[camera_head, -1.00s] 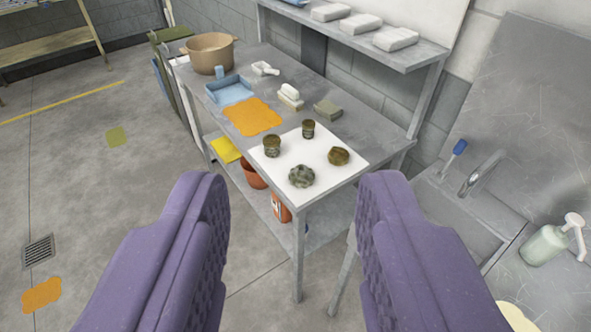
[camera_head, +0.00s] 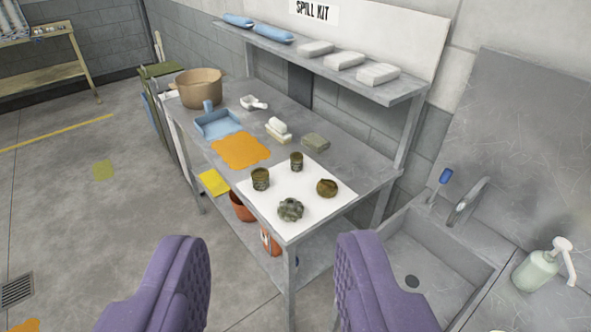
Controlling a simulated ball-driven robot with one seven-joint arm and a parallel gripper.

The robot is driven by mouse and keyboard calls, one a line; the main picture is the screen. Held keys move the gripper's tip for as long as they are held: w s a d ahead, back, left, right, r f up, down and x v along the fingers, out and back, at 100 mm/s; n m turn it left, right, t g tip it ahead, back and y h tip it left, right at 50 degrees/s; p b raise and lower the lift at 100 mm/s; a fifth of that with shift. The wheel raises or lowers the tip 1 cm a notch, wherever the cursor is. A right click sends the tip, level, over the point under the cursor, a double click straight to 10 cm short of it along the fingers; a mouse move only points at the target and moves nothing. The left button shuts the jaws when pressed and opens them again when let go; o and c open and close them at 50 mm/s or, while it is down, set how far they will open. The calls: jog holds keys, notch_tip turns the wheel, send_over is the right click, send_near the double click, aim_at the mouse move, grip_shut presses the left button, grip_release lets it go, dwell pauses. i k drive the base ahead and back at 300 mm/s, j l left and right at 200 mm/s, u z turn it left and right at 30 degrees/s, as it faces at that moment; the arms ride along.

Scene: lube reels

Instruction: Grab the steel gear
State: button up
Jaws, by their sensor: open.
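A grey-green, lumpy, toothed part (camera_head: 290,209) that looks like the steel gear lies on a white sheet (camera_head: 318,208) at the near end of a steel table. Beside it on the sheet are two brownish cup-shaped parts, one at the left (camera_head: 261,179) and one at the back (camera_head: 297,162), and a round brown part (camera_head: 327,187) at the right. My gripper (camera_head: 272,245) is open and empty, its two purple fingers well apart. It is short of the table, with the gear showing between and beyond the fingers.
The table (camera_head: 355,170) also bears an orange patch (camera_head: 240,150), a blue dustpan (camera_head: 217,123), a brush (camera_head: 278,131), a grey-green block (camera_head: 315,142) and a tan pot (camera_head: 200,88). A shelf (camera_head: 390,92) overhangs the back. A sink (camera_head: 430,260) stands at right.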

aim_at(289, 209)
jog(key=i, duration=1.95)
jog(key=l+z, duration=0.05)
jog(key=l, duration=0.05)
